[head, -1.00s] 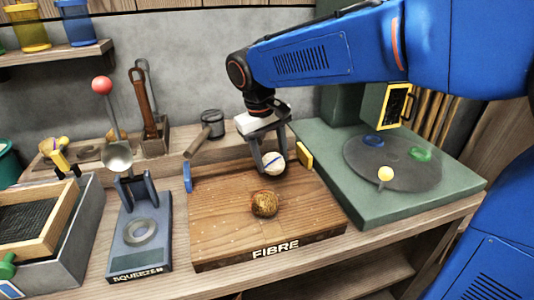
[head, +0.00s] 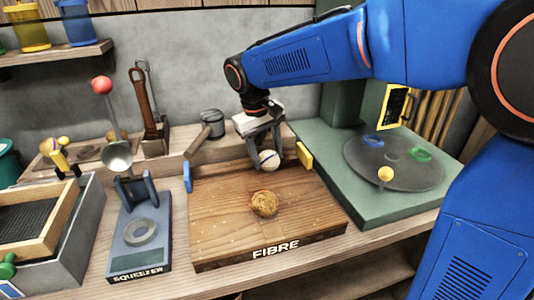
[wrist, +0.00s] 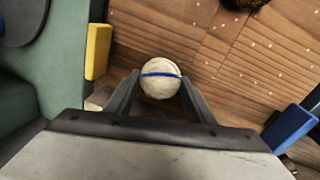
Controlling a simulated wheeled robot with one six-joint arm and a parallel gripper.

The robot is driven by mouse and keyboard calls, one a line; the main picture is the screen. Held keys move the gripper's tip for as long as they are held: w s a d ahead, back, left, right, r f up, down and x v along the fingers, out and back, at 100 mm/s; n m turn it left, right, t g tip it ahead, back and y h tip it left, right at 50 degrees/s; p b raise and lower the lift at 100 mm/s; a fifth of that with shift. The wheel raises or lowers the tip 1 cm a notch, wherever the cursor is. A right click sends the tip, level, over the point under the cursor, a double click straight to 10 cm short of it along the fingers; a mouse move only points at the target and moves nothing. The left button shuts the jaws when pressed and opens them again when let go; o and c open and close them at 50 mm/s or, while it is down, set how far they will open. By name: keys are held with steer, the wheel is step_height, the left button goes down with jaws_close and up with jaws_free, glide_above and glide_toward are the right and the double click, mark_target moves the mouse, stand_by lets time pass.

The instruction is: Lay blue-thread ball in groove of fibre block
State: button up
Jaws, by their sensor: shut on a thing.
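The blue-thread ball (head: 268,160) is pale with a blue line around it. My gripper (head: 266,158) is shut on it, and the wrist view shows the ball (wrist: 160,79) between the two fingers. The ball is over the back part of the wooden fibre block (head: 215,235), marked FIBRE. I cannot tell how high it is above the wood. A brown, speckled ball (head: 264,203) sits near the middle of the block. The groove is not clearly seen in either view.
A yellow tab (head: 305,156) stands at the block's back right and a blue tab (head: 188,177) at its left. A green base with a grey disc (head: 355,165) is to the right. The squeezer (head: 138,262) stands to the left.

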mark_target(260, 158)
steer(key=shift+f, duration=0.1)
steer(key=o, duration=1.1)
step_height(260, 158, up, 12)
steer(key=a, duration=0.2)
steer(key=shift+s+r, duration=0.2)
steer(key=shift+s, duration=0.25)
